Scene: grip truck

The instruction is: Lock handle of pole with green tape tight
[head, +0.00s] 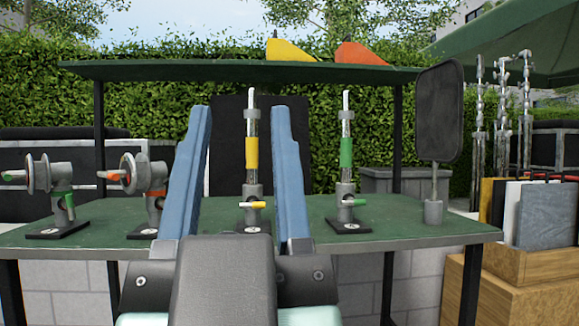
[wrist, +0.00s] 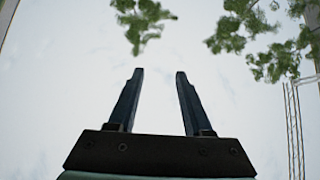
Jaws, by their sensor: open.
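The pole with green tape (head: 346,153) stands upright in a grey clamp on a dark base on the green table, right of centre in the head view.
Two clamps with green (head: 57,200) and orange (head: 140,185) handles stand left. A black panel (head: 439,112) stands right on the table (head: 400,225). A shelf (head: 200,71) spans above.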

